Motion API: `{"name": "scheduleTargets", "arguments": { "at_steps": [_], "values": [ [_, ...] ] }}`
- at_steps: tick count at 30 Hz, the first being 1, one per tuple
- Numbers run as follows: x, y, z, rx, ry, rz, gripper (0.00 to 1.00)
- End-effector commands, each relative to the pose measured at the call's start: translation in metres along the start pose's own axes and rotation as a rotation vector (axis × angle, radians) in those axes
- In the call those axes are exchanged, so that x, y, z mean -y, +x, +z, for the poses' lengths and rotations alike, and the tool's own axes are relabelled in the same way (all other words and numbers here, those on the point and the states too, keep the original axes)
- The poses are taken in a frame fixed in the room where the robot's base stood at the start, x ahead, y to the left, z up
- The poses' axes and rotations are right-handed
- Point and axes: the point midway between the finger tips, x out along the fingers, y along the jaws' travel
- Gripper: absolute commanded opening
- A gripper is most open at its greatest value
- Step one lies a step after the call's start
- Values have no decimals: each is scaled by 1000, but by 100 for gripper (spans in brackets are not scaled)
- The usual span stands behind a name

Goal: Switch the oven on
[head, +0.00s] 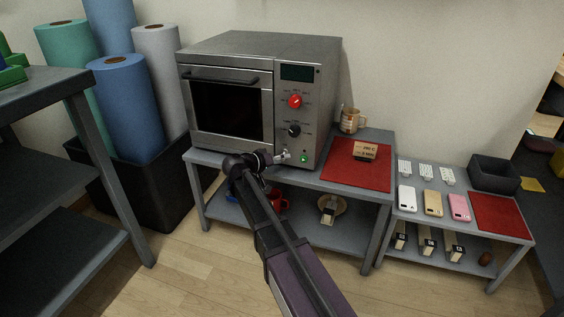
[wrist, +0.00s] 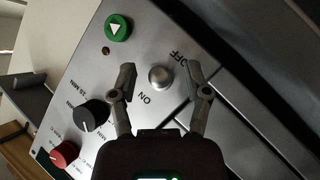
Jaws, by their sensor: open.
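The oven (head: 225,100) is a grey metal box with a dark window, standing on a grey table. In the wrist view its panel has a silver switch knob (wrist: 159,78) with the word OFF on one side and ON on the other. Which way the switch is set I cannot tell. My gripper (wrist: 160,72) is open, with one finger on each side of the knob and gaps showing to both.
The panel also has a red dial (head: 295,101), a black dial (head: 293,131) and a dark display (head: 297,73). The green button (wrist: 117,28) has a white triangle. A mug (head: 351,120) and a red mat (head: 343,174) are right of the oven. A red mug stands on the lower shelf.

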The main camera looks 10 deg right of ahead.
Motion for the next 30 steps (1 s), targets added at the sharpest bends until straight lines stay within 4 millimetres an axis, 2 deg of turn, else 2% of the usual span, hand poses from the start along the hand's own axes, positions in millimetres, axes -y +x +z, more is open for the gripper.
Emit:
{"name": "scheduleTargets", "arguments": {
  "at_steps": [12, 18, 19, 30],
  "values": [
    [0, 5, 0, 0, 0, 0, 62],
    [0, 5, 0, 0, 0, 0, 3],
    [0, 5, 0, 0, 0, 0, 0],
    [-2, 5, -1, 11, -8, -6, 0]
  ]
}}
